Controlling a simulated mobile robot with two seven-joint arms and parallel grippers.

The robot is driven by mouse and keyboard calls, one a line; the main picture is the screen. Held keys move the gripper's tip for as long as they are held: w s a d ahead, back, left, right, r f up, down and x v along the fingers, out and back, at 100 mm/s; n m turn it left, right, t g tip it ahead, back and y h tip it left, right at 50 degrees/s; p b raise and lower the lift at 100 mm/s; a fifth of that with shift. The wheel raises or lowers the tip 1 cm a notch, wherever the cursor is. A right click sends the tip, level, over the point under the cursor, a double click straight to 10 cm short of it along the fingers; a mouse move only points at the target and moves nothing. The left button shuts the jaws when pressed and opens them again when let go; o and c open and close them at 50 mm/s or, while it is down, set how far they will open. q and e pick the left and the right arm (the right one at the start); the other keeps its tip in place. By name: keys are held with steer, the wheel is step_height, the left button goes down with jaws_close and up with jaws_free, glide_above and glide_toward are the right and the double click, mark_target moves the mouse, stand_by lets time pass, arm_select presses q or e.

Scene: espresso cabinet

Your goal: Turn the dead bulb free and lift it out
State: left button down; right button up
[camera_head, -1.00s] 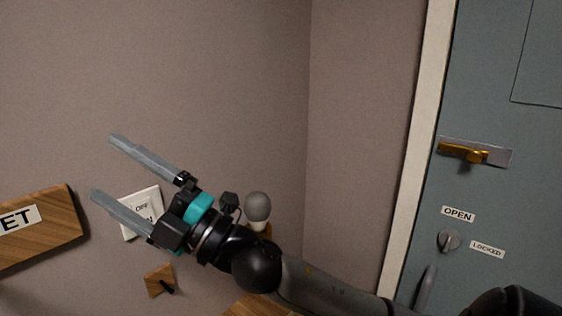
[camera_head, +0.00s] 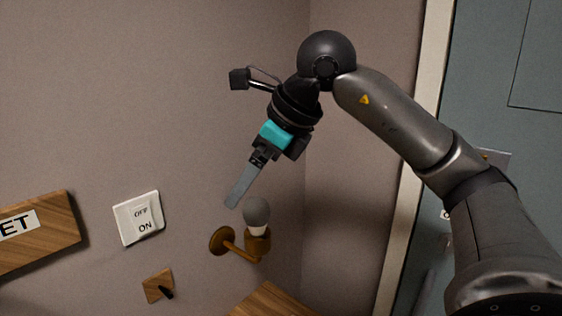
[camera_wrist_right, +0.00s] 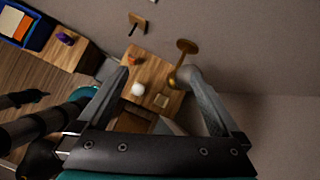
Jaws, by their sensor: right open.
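The grey, unlit bulb (camera_head: 257,211) stands upright in a brass wall lamp holder (camera_head: 257,243), its white neck showing above the cup. My right gripper (camera_head: 232,203) is above and left of it in the head view, pointing down and to the left, empty. One finger hides the other there. In the right wrist view my right gripper (camera_wrist_right: 156,74) has its fingers spread wide. The grey bulb (camera_wrist_right: 189,73) shows there by the right-hand fingertip, partly covered, not centred between the fingers. I cannot tell whether they touch. My left gripper is not seen.
A white switch plate (camera_head: 139,217) marked OFF and ON and a wooden block with a dark peg (camera_head: 158,286) are on the wall. A wooden table (camera_wrist_right: 165,77) below holds a white round object (camera_wrist_right: 138,89) and small items. A door (camera_head: 510,70) is at right.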

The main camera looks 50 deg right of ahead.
mark_target(262, 202)
steer(key=s+d+r+m+h, duration=0.1)
steer(key=s+d+r+h, duration=0.1)
steer(key=d, duration=0.3)
steer(key=x, duration=1.5)
steer(key=shift+s+d+f+b, duration=0.1)
steer(key=shift+d+f+b, duration=0.25)
steer(key=shift+d+f, duration=0.05)
steer(key=c, duration=1.4)
steer(key=shift+d+n+b, duration=0.1)
steer(key=shift+n+b, duration=0.25)
steer(key=shift+n, duration=0.05)
steer(key=shift+n+y, duration=0.4)
steer(key=shift+n, duration=0.3)
steer(key=shift+n+g+y, duration=0.3)
steer(key=shift+n, duration=0.2)
steer(key=shift+n+y, duration=0.4)
steer(key=shift+n, duration=0.3)
